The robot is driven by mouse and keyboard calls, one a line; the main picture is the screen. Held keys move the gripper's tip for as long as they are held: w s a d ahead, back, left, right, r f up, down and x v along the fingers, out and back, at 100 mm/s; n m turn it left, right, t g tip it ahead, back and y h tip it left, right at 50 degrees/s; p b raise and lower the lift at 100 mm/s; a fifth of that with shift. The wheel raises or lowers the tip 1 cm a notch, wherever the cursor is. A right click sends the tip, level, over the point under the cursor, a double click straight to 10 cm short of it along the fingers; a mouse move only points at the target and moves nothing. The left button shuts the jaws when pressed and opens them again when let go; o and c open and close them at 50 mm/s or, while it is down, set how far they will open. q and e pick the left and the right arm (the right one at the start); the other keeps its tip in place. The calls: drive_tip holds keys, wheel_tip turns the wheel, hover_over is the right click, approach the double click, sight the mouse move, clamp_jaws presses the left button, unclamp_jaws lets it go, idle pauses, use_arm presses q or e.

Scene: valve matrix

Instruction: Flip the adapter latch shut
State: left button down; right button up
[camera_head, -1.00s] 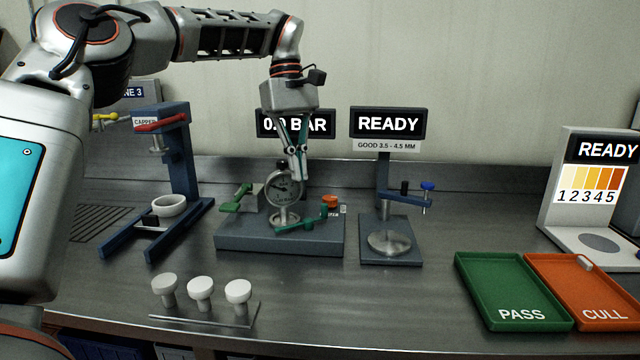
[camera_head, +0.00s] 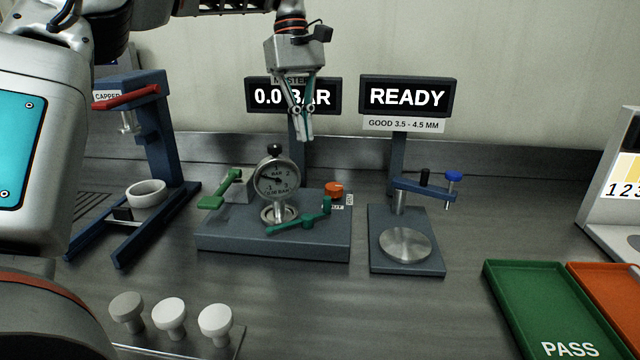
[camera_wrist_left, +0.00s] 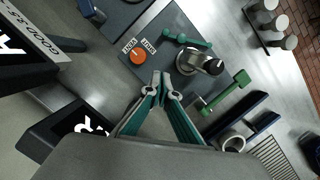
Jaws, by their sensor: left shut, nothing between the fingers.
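A slate-blue test station (camera_head: 225,243) stands mid-bench with a round gauge (camera_head: 277,178) upright on its metal adapter seat (camera_head: 278,214). A teal-green latch lever (camera_head: 300,220) lies low in front of the seat, running right to a pivot. A brighter green lever (camera_head: 222,188) sits on a block at the left; I cannot read which is called the adapter latch. In the wrist view the teal lever (camera_wrist_left: 187,39) and green lever (camera_wrist_left: 228,91) show on either side of the gauge (camera_wrist_left: 205,64). My left gripper (camera_head: 305,138) is shut and empty, above and behind the station, apart from both levers.
An orange knob (camera_head: 334,189) sits at the station's back right. A capper (camera_head: 160,130) stands left and a gauge stand (camera_head: 405,262) right. Several white stoppers (camera_head: 169,313) stand at front left. A green PASS tray (camera_head: 535,310) lies at front right.

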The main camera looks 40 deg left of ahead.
use_arm(q)
drive_tip(key=x, duration=1)
drive_tip(key=shift+d+f, duration=0.1)
drive_tip(key=shift+f, duration=0.1)
drive_tip(key=d, duration=0.1)
drive_tip(key=s+d, duration=0.1)
drive_tip(key=d, duration=0.1)
drive_tip(key=shift+s+r, duration=0.2)
drive_tip(key=shift+r, duration=0.1)
drive_tip(key=shift+d+f, duration=0.15)
drive_tip(key=shift+d, duration=0.05)
drive_tip(key=shift+s, duration=0.1)
